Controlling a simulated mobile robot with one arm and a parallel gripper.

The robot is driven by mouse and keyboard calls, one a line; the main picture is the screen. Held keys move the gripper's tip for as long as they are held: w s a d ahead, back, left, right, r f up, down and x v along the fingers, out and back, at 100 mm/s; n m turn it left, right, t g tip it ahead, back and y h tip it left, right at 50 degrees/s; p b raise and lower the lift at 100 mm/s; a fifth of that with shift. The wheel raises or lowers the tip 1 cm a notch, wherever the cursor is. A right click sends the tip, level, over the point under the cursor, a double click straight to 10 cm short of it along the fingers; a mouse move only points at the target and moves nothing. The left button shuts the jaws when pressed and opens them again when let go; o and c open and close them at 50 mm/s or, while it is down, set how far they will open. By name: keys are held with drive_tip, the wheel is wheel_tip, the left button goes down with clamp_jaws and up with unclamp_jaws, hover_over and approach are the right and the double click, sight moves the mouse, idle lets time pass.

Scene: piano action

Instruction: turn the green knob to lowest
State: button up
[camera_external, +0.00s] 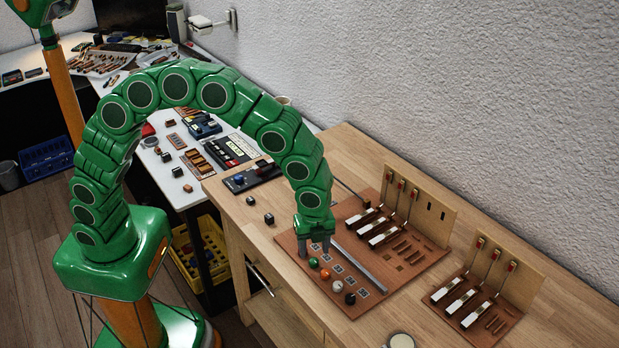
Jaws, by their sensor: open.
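A small round green knob (313,262) is at the upper left end of a row on the reddish-brown board (322,302). It lies just below my gripper in the picture. My gripper (315,249) points down with its two grey fingers apart, and nothing shows between them. I cannot tell whether a finger touches the knob. The knob's setting is too small to read.
An orange knob (325,274), a white knob (338,286) and a black knob (350,298) continue the row. A long grey bar (360,266) lies beside small square plates. A second board (473,303) with white keys stands right. A dark cube (269,218) lies left.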

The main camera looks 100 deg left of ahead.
sight(314, 260)
drive_tip(key=shift+f, duration=2.1)
clamp_jaws()
